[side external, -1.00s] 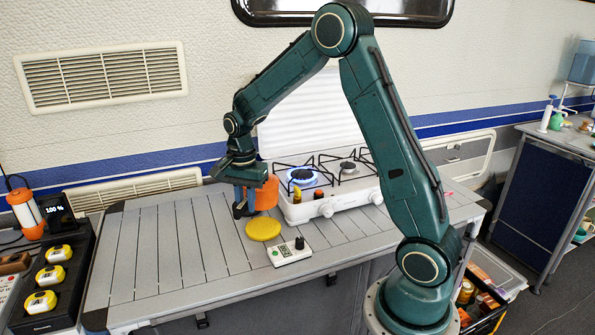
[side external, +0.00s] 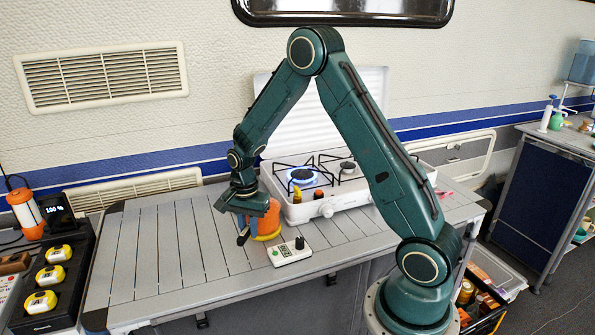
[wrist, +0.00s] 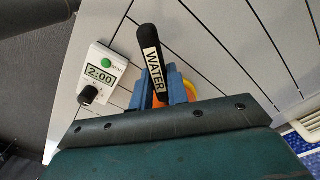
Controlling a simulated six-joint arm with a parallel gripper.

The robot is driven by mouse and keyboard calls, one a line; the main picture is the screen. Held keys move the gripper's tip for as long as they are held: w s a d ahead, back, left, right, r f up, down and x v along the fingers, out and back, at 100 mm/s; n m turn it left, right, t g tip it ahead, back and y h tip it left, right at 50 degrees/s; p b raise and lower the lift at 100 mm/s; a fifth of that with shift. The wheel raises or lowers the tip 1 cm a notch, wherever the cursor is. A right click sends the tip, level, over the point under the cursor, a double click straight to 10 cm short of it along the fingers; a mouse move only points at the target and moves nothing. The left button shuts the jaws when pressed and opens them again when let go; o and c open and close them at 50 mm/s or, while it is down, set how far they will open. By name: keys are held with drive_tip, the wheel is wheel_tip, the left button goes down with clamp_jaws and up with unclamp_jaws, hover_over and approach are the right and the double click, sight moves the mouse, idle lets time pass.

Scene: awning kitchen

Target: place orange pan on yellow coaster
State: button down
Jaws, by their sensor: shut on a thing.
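The orange pan (side external: 269,219) hangs at my gripper (side external: 245,232), over or on the yellow coaster (side external: 268,238). My gripper is shut on the pan's black handle, which shows in the wrist view with a "WATER" label (wrist: 154,70). The pan covers most of the coaster, and only its front edge shows in the side view. I cannot tell whether the pan touches the coaster. In the wrist view a bit of yellow and orange shows behind the blue fingers.
A white timer (side external: 290,252) reading 2:00 lies just right of and in front of the coaster. A two-burner stove (side external: 330,203) with a lit blue flame stands behind to the right. The slatted table (side external: 160,255) is clear to the left.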

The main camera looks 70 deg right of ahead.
drive_tip(key=shift+f, duration=0.2)
drive_tip(key=c, duration=1.4)
unclamp_jaws()
drive_tip(key=shift+o, duration=0.2)
wheel_tip(320, 180, up, 12)
drive_tip(key=shift+r, duration=0.15)
